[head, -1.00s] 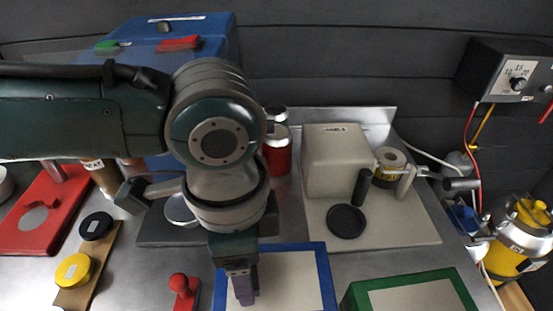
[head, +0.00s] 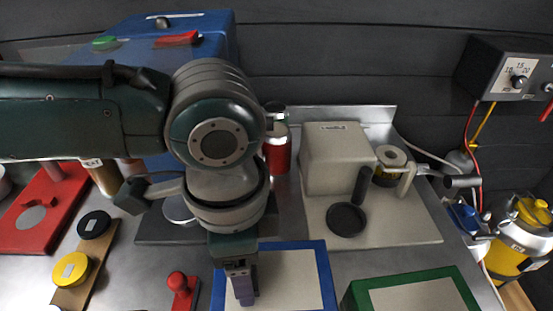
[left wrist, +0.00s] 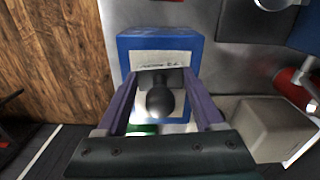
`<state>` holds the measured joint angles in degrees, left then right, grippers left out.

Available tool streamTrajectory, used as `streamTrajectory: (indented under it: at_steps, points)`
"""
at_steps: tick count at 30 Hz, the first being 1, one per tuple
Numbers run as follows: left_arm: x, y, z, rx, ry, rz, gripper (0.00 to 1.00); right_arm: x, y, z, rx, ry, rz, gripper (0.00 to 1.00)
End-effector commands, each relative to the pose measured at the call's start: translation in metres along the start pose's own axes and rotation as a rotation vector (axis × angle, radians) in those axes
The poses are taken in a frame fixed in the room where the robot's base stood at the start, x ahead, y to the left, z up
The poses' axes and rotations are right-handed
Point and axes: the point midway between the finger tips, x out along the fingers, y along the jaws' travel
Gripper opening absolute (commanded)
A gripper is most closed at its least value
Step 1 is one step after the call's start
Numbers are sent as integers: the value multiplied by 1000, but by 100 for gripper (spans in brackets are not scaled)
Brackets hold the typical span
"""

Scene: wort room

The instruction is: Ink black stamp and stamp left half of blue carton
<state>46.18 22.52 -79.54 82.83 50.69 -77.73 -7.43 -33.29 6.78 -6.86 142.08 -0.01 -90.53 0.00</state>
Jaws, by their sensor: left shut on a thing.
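The blue carton (head: 290,282) lies at the front centre in the head view, with a pale top inside a blue border. My left gripper (head: 243,292) points down over the carton's left part. In the left wrist view my left gripper (left wrist: 160,100) has its purple fingers on both sides of the black stamp (left wrist: 160,98), whose dark rounded handle shows between them. The carton's blue edge (left wrist: 135,45) shows beyond it. The stamp is hidden in the head view, and I cannot tell whether its face touches the carton. My right gripper is not in view.
A red stamp (head: 180,283) stands left of the carton. Black (head: 94,224) and yellow (head: 70,269) round pads sit on a wooden strip. A green-edged carton (head: 415,296) lies to the right. A pale block (head: 338,160) and a black disc (head: 346,220) stand behind.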

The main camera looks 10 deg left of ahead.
Motion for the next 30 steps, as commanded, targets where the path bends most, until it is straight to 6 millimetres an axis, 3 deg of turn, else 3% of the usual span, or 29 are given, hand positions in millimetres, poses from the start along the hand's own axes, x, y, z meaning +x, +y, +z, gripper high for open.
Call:
streamTrajectory:
  at_steps: [30]
  points:
    - [8,0,0,0,0,0,33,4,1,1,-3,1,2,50]
